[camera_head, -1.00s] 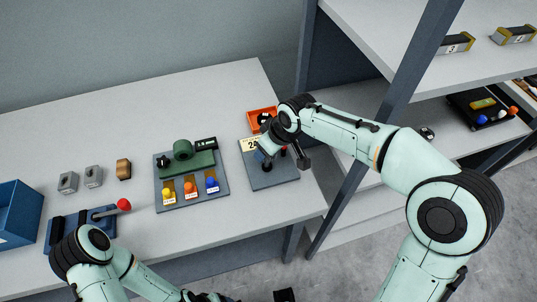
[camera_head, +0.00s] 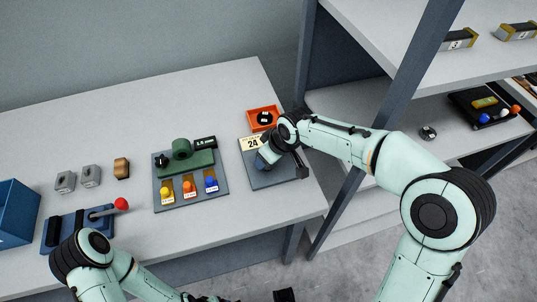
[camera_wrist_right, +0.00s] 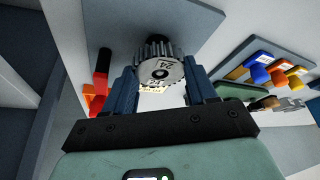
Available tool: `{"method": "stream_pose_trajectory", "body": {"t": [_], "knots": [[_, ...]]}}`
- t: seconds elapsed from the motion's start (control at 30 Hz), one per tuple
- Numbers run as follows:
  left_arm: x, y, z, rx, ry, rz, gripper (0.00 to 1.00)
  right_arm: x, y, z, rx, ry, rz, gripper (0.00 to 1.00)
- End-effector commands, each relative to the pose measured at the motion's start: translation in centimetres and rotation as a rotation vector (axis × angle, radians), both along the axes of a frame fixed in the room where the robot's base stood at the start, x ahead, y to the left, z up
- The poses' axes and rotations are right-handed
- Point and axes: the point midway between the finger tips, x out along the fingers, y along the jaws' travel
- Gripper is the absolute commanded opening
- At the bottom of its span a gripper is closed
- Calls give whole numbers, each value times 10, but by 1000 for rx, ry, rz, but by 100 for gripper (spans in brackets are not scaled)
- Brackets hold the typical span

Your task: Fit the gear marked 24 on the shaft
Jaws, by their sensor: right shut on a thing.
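The gear marked 24 (camera_wrist_right: 160,70) is a grey toothed wheel with a dark centre hole. My right gripper (camera_wrist_right: 166,85) is shut on it, one blue finger on each side. In the head view my right gripper (camera_head: 263,161) is over the grey plate (camera_head: 284,180) with the card reading 24 (camera_head: 253,143). The gear is hidden there by the gripper and wrist. A dark round piece (camera_wrist_right: 153,36) shows just behind the gear in the right wrist view; I cannot tell whether it is the shaft or whether the gear touches it.
An orange tray (camera_head: 250,118) with a dark ring stands behind the plate. A board (camera_head: 190,202) with a green machine and yellow, orange and blue knobs is to its left. The shelf post (camera_head: 375,125) is to the right.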

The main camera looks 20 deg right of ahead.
Motion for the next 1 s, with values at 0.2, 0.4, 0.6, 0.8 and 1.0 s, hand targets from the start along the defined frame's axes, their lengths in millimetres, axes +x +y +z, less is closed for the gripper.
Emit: {"method": "stream_pose_trajectory", "body": {"t": [0.2,0.4,0.6,0.8,1.0], "knots": [[0,0,1,0,0,0,75,0,0,1,1,-1,0,82],[1,0,2,0,-1,0,75,0,0,3,1,-1,0,82],[5,0,12,0,-6,0,75,-2,-2,26,0,-6,-1,82],[6,0,14,0,-7,0,75,-17,-12,67,0,-7,-2,82],[7,0,18,-1,-8,0,75,-31,-20,104,1,-4,-1,82]]}}
